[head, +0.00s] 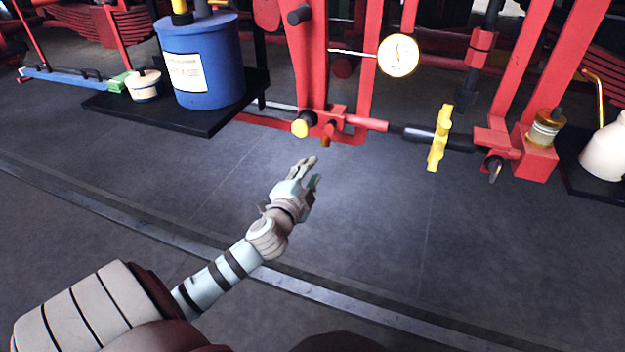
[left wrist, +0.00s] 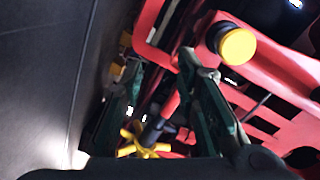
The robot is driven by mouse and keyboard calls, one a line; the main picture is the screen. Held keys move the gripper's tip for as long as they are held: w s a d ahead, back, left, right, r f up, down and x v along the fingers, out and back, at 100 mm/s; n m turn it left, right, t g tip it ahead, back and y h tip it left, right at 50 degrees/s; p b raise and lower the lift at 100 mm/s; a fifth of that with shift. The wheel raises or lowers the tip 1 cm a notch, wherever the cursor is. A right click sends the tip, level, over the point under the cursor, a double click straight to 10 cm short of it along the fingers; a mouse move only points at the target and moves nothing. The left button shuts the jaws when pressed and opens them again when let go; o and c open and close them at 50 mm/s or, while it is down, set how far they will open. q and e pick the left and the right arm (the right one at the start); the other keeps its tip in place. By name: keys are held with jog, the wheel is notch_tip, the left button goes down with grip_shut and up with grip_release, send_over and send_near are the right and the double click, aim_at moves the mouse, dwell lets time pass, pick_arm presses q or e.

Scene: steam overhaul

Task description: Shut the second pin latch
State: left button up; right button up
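I cannot tell for certain which fitting is the second pin latch. A red bracket (head: 327,121) on the red frame carries a round yellow knob (head: 300,128) and a small orange-brown handle (head: 325,141). A dark lever with a pale tip (head: 495,168) hangs from the red block at the right. My left gripper (head: 314,171) is below the bracket, apart from it, with its fingers spread and nothing between them. In the left wrist view the yellow knob (left wrist: 237,46) shows beyond the right finger. My right gripper is not in view.
A horizontal rod with a yellow handwheel (head: 439,138) runs between the bracket and the right block. A white gauge (head: 398,55) is above. A blue drum (head: 200,60) stands on a black tray (head: 185,118) at the left. The grey floor around my gripper is clear.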

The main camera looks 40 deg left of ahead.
aim_at(323, 144)
pick_arm(q)
jog(key=shift+m+t, duration=0.3)
jog(key=shift+t, duration=0.3)
jog(key=w+r, duration=0.1)
jog(key=w, duration=0.1)
jog(key=w+r+b, duration=0.1)
jog(key=w+a+r, duration=0.1)
jog(key=w+r, duration=0.1)
jog(key=shift+w+b, duration=0.3)
jog(key=shift+w+a, duration=0.2)
jog(key=shift+w, duration=0.3)
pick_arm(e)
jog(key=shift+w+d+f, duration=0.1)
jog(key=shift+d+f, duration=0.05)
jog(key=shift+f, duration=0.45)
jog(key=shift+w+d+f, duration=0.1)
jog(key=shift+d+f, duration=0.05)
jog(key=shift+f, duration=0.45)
pick_arm(q)
grip_shut()
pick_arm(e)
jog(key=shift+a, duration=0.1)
